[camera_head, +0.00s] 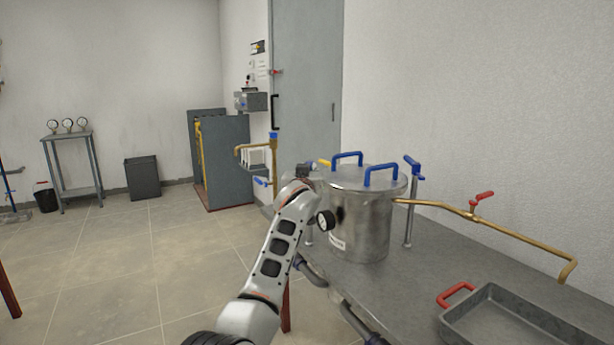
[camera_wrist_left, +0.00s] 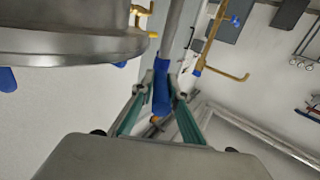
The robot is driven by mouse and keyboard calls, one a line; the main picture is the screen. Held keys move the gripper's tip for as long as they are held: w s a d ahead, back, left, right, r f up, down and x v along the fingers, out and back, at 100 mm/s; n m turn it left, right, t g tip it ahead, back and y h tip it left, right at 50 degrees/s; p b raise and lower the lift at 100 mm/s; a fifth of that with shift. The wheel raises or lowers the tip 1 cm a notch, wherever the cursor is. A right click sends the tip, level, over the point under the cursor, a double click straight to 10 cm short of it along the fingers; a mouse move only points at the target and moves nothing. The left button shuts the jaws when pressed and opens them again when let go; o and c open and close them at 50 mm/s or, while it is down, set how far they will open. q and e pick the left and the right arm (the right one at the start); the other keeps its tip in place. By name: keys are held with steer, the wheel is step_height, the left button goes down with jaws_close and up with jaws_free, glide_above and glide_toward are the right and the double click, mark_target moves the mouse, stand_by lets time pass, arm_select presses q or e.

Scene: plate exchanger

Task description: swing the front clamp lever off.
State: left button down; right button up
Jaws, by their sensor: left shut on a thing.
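A steel vessel (camera_head: 362,222) with a round lid stands on the bench, and its lid rim (camera_wrist_left: 75,45) shows at upper left in the left wrist view. In that view my left gripper (camera_wrist_left: 160,92) is shut on the blue clamp lever (camera_wrist_left: 161,88) at the end of a steel rod, beside the lid and apart from it. In the head view my left arm reaches up to the vessel's near left side and its wrist hides the fingers and most of this lever. A second clamp lever (camera_head: 414,168), also blue, sits on a post to the vessel's right. My right gripper is not seen.
Two blue lid handles (camera_head: 381,173) stand up from the lid. A brass pipe with a red valve (camera_head: 472,213) extends right over the bench. A grey tray (camera_head: 505,320) lies at front right. Another brass pipe (camera_head: 273,152) rises behind my wrist.

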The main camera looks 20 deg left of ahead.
arm_select(q)
steer(key=shift+d, duration=0.1)
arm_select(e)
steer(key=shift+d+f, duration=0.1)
arm_select(q)
steer(key=shift+r, duration=0.15)
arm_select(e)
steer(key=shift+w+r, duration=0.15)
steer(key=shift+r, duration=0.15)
arm_select(q)
steer(key=c, duration=2)
jaws_free()
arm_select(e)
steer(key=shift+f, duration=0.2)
arm_select(q)
step_height(320, 180, up, 10)
steer(key=shift+f, duration=0.1)
